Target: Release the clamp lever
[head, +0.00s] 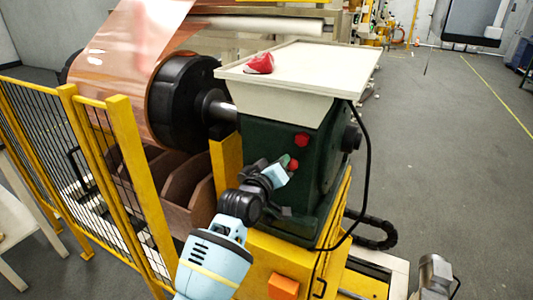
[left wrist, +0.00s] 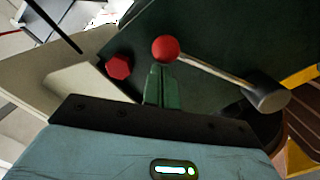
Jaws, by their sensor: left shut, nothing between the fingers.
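The clamp lever (left wrist: 212,72) is a thin metal rod with a red ball at one end and a grey cylindrical hub at the other. It is on the dark green machine housing (head: 318,165). In the head view its red ball (head: 293,165) shows just beside my left gripper (head: 284,163), which hides most of the rod. In the left wrist view my left gripper's fingers (left wrist: 162,68) are shut and empty, with their tips at the red ball. I cannot tell whether they touch it. My right gripper is not in view.
A red hexagonal knob (head: 302,140) sits on the housing above the lever. A cream tray (head: 320,62) with a red and white item (head: 260,64) tops the machine. Copper foil (head: 125,50) and a yellow fence (head: 115,170) stand left.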

